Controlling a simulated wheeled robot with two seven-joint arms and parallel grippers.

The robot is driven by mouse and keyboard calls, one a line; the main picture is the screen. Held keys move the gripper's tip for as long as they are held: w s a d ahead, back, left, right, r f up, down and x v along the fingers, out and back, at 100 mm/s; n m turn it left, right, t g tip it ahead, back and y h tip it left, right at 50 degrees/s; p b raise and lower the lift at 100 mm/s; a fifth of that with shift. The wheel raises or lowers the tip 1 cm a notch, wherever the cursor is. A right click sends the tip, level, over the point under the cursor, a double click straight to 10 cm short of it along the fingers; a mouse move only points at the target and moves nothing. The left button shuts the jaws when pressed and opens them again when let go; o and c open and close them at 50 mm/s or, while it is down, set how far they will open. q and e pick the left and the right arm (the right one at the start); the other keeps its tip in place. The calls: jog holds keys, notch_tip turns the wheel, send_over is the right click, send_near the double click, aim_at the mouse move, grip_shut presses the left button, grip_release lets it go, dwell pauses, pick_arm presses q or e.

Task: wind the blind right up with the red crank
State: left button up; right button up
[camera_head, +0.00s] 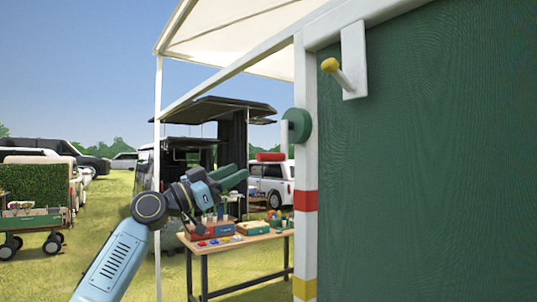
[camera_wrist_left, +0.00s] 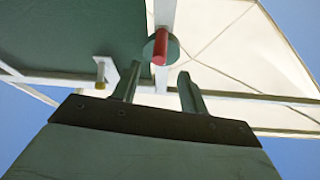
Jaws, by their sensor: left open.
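The red crank (camera_head: 270,156) shows its grip sticking out left from below a green disc (camera_head: 298,125) on the white post. In the left wrist view the red grip (camera_wrist_left: 160,50) lies beyond the fingertips, roughly in line with the gap between them. My left gripper (camera_head: 238,178) is open and empty, apart from the grip, left of and a little below it in the head view. Its fingers show in the wrist view (camera_wrist_left: 158,90). A large green sheet (camera_head: 430,170), apparently the lowered blind, fills the right side. My right gripper is out of view.
A white post (camera_head: 305,235) with red and yellow bands stands beside the sheet. A yellow-tipped peg (camera_head: 331,66) juts from a white bracket. A wooden table (camera_head: 260,238) with small items stands behind my arm. Vehicles and a cart (camera_head: 35,221) stand on grass.

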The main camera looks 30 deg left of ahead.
aim_at(269, 157)
pick_arm(q)
jog(key=p+x, duration=0.4)
jog(key=x, duration=0.6)
jog(key=shift+w+d+r, duration=0.15)
jog(key=shift+w+d, duration=0.1)
jog(key=shift+w, duration=0.2)
grip_shut()
